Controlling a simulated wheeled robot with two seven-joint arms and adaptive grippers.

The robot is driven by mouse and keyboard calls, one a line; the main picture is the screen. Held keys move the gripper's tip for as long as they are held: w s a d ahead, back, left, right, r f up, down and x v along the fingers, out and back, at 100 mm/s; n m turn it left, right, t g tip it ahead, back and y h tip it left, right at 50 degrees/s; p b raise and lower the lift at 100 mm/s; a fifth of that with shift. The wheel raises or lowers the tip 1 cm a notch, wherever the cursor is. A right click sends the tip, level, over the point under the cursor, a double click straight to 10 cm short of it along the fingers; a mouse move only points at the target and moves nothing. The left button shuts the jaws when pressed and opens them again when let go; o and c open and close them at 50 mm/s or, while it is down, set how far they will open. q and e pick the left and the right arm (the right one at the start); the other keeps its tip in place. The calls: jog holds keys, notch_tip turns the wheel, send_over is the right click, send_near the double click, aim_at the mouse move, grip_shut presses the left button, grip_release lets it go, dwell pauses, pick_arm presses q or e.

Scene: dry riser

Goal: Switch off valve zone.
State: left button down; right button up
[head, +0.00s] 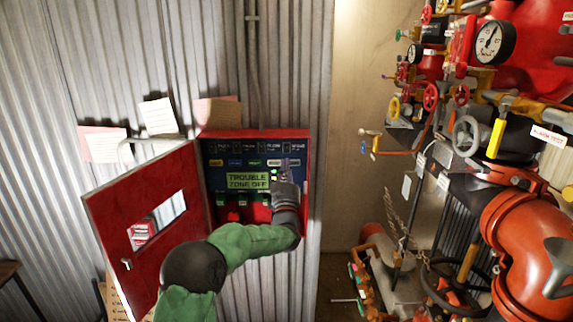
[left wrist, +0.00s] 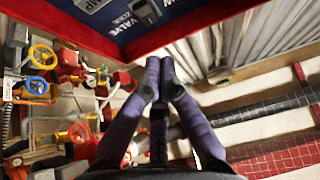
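The red alarm panel (head: 307,150) hangs on the corrugated wall with its door (head: 108,210) swung open to the left. Inside is a dark blue face with rows of small switches and labels. A green display (head: 248,181) reads "TROUBLE ZONE OFF". My left gripper (head: 284,168) is in front of the right part of the panel face and hides some of it. In the left wrist view its fingers (left wrist: 160,72) are together with nothing seen between them. A "VALVE ZONE" label (left wrist: 122,22) and a grey switch (left wrist: 146,12) show beyond the fingertips there. My right gripper is not in view.
Red pipework with handwheels (head: 430,97) and a gauge (head: 493,42) fills the right side. Paper notes (head: 158,116) are above the panel. The open door stands close to my left arm. Bare wall (head: 350,150) lies right of the panel.

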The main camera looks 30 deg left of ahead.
pick_arm(q)
jog(key=s+d+f, duration=0.2)
jog(key=s+f, duration=0.2)
jog(key=f, duration=0.1)
jog(key=shift+s+d+f, duration=0.15)
jog(key=shift+d+f, duration=0.05)
jog(key=shift+f, duration=0.2)
